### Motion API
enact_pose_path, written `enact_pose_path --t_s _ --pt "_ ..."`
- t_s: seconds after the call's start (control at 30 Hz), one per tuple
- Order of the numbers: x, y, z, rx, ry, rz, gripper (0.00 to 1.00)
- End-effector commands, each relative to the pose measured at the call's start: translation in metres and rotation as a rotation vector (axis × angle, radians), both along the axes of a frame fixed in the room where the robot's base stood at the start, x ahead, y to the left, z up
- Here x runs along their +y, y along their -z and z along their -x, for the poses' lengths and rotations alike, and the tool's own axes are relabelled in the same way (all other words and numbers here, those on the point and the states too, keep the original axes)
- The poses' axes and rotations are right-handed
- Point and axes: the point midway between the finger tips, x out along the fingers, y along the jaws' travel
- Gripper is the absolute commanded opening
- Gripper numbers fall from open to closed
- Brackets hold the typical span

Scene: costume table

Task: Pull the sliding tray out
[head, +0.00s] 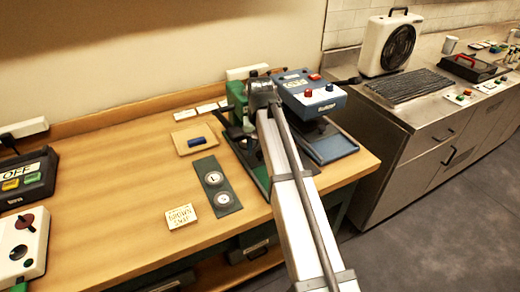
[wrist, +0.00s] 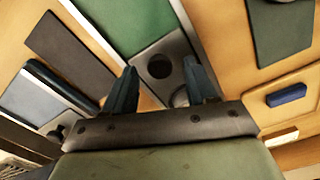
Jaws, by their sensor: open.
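A flat blue-grey tray (head: 331,149) lies at the foot of the blue unit with red knobs (head: 312,97), at the table's right end. It looks like the sliding tray, but I cannot be sure. A blue-grey panel (wrist: 38,98) at the left of the wrist view may be the same tray. My gripper (head: 261,92) is over the green press, left of the blue unit; my arm hides part of both. In the wrist view my gripper (wrist: 162,84) is open, its dark fingers apart with nothing held. A grey plate with a dark round hole (wrist: 163,66) shows beyond and between them.
A dark green plate with two round dials (head: 217,187), a blue bar on a wooden block (head: 195,140) and a lettered card (head: 181,217) lie left of the press. A switch box (head: 27,180) stands far left. The table's middle left is clear. A steel counter (head: 415,128) stands right.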

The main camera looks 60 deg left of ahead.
Motion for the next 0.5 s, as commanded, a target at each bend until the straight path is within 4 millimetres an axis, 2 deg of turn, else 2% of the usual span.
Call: enact_pose_path --t_s 0.17,0.47,0.5 --pt "0.0 0.0091 0.0 0.0 0.0 -0.001 0.57" --pt "0.0001 0.0102 0.0 0.0 0.0 -0.001 0.57" --pt "0.0001 0.0101 0.0 0.0 0.0 -0.001 0.53"
